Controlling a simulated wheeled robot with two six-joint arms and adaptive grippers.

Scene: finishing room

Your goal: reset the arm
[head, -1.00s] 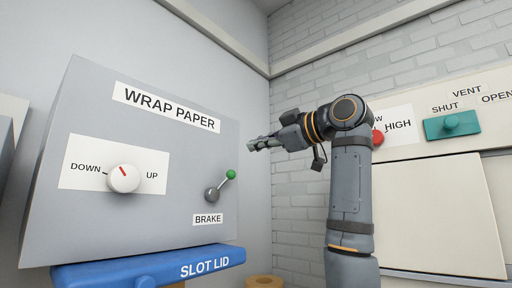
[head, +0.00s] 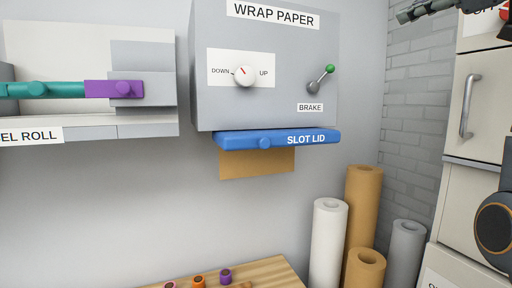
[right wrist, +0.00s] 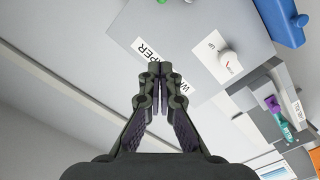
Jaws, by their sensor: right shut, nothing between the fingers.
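My right gripper (head: 405,16) shows at the top right edge of the head view, in front of the brick wall, with part of my arm at the right edge. In the right wrist view its fingers (right wrist: 160,70) are together with nothing between them. The grey wrap paper box (head: 292,98) is left of it and apart from it. The box also shows beyond the fingers in the right wrist view (right wrist: 200,40). My left gripper is in neither view.
The box has a white dial (head: 245,76) and a green-tipped brake lever (head: 319,80). A blue slot lid (head: 235,139) is under it, with brown paper (head: 257,164) below. Several rolls stand on the right, including a white one (head: 328,245). A wooden table (head: 265,272) is at the bottom.

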